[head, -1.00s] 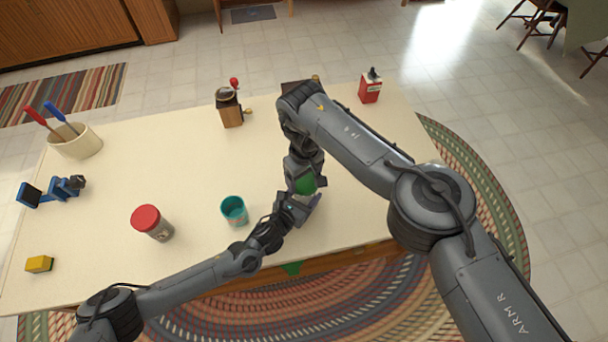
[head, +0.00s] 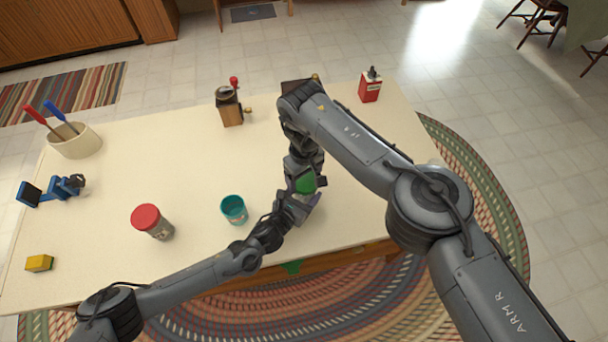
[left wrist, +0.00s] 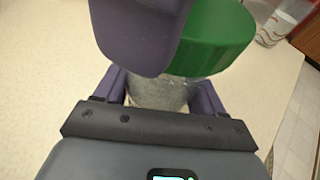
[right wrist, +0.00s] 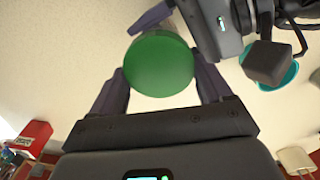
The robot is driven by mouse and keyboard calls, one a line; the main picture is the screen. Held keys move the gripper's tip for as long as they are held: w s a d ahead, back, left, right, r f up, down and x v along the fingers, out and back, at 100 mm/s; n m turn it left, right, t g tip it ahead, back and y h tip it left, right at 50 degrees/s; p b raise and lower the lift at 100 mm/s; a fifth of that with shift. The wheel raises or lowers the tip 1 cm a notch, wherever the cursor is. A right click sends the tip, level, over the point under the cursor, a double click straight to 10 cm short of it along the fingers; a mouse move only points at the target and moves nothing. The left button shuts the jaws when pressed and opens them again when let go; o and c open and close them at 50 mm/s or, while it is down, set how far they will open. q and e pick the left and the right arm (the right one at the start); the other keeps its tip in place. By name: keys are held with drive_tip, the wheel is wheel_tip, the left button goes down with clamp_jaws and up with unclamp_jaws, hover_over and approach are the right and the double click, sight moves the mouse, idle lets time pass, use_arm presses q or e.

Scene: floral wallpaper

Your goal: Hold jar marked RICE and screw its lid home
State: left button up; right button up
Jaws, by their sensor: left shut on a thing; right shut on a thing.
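A jar with a green lid stands at the table's front, mostly hidden by my arms in the head view. Its greyish clear body (left wrist: 160,94) is between the fingers of my left gripper (left wrist: 160,88), which is shut on it. The green lid (right wrist: 158,64) is over the jar's top. My right gripper (right wrist: 158,80) is shut on the lid, one purple finger on each side. The lid also shows in the head view (head: 305,185). No lettering shows on the jar, and I cannot tell how far down the lid sits.
A red-lidded jar (head: 152,222) and a teal cup (head: 234,210) stand left of my grippers. A grinder (head: 229,106), a red tin (head: 370,86), a utensil crock (head: 75,141), a blue object (head: 50,190) and a yellow block (head: 39,263) stand farther off. The table's middle is clear.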

sight(304, 179)
drive_tip(key=shift+f, duration=0.45)
idle(1.6)
drive_tip(key=o, duration=0.9)
drive_tip(key=shift+o, duration=0.2)
drive_tip(key=shift+r, duration=0.1)
drive_tip(key=shift+r, duration=3.4)
